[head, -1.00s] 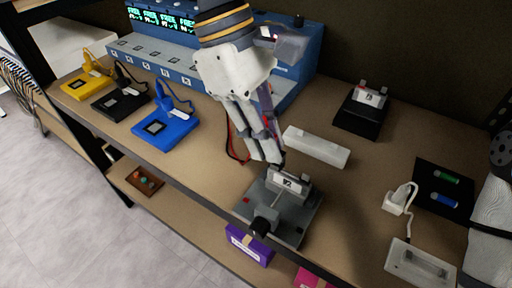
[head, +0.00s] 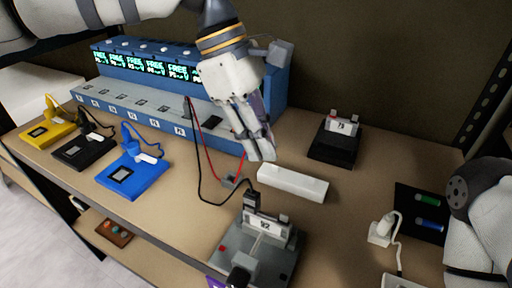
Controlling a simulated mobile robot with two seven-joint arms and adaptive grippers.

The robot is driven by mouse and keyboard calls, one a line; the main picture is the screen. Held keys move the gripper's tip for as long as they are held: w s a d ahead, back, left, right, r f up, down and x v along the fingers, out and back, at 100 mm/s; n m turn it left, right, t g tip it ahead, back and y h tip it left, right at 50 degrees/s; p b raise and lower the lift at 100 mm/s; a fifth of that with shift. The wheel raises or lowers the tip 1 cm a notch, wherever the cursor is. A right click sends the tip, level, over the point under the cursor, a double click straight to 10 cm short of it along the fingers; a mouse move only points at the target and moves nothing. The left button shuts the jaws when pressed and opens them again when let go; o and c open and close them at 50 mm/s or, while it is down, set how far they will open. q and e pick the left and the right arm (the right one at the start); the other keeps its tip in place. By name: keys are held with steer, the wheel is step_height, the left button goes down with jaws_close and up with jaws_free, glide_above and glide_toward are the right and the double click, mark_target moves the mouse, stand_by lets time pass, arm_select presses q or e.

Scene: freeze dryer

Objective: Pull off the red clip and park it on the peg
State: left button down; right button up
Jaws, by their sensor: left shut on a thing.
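My left gripper (head: 262,157) is shut, its fingertips pointing down above the bench, behind the grey device (head: 268,262) with the "92" label. The red clip itself is hidden by the fingers. Its red lead (head: 208,148) runs from the blue machine (head: 270,85) down to a low loop close to the fingertips. A black clip (head: 252,201) on a black lead sits at the back of the grey device.
A long white block (head: 292,184) lies just right of the fingertips. Yellow (head: 40,134), black (head: 82,152) and blue (head: 133,176) units stand at left. A black holder (head: 335,146) is at the back right. A white plug (head: 381,231) and dark mat (head: 420,212) are at right.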

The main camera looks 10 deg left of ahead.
arm_select(q)
steer(key=shift+r, duration=0.1)
steer(key=w+d+b, duration=0.2)
steer(key=w, duration=0.6)
steer(key=shift+w, duration=0.3)
arm_select(e)
steer(key=s+f+g, duration=0.1)
steer(key=s+f, duration=0.1)
steer(key=shift+s+f, duration=0.25)
steer(key=shift+f, duration=0.1)
arm_select(q)
step_height(320, 180, down, 4)
steer(key=shift+r, duration=0.2)
steer(key=shift+s, duration=0.1)
arm_select(e)
steer(key=shift+s, duration=0.1)
